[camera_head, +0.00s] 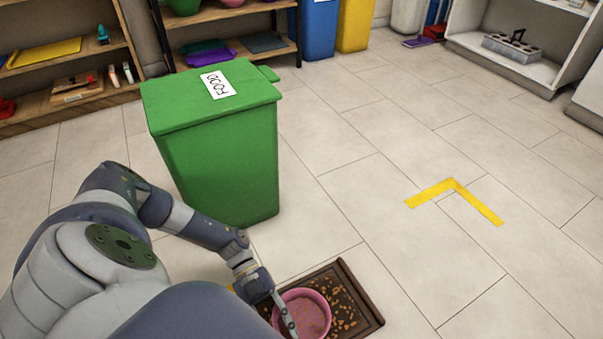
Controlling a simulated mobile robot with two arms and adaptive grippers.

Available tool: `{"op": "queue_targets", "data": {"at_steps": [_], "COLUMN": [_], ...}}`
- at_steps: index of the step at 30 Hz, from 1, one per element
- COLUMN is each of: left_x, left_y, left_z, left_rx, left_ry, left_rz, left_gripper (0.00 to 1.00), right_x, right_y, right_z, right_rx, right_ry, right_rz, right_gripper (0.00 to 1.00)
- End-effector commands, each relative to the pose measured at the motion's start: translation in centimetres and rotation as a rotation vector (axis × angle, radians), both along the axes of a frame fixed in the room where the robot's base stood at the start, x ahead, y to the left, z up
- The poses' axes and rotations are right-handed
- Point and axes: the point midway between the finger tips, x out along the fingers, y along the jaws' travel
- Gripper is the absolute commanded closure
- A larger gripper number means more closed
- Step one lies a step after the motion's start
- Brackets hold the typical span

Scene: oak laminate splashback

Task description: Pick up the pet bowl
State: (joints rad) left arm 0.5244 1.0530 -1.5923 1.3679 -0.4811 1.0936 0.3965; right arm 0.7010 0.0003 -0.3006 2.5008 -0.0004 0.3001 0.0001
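The pink pet bowl (313,311) stands on a dark brown tray (368,313) at the bottom of the head view. Brown kibble lies scattered on the tray around the bowl. My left gripper (287,322) points down at the bowl's left side, with a finger over or against the rim. Whether its fingers are closed on the rim cannot be told. The gripper and arm hide part of the bowl's left side and the tray's left part. My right gripper is not in view.
A green lidded bin (221,160) labelled "FOOD" stands close behind my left arm. Yellow corner tape (452,190) marks the floor at right. Shelves and blue (319,28) and yellow bins (356,24) line the back. The tiled floor right of the tray is clear.

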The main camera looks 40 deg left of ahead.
Motion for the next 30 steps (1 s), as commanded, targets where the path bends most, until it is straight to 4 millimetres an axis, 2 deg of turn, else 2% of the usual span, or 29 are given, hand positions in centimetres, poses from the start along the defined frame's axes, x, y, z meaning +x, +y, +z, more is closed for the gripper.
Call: {"op": "queue_targets", "data": {"at_steps": [6,10,11,23,26,30], "left_x": [0.0,0.0,0.0,0.0,0.0,0.1], "left_y": [0.0,0.0,0.0,0.0,0.0,0.0], "left_z": [0.1,0.1,0.1,0.4,1.3,3.5], "left_rx": [0.000,0.001,0.001,-0.001,-0.002,-0.001], "left_ry": [0.000,0.000,0.000,-0.001,-0.001,-0.002], "left_rz": [0.000,0.000,0.000,0.001,0.000,0.000], "left_gripper": [0.68,0.97,1.00,1.00,1.00,1.00], "right_x": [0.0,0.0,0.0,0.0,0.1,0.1], "right_y": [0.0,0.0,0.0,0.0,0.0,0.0], "right_z": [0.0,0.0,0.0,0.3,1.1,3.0], "right_rx": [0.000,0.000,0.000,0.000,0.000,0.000], "right_ry": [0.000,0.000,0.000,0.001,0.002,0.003], "right_rz": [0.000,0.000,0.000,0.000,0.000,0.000], "right_gripper": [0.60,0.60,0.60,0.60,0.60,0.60]}}
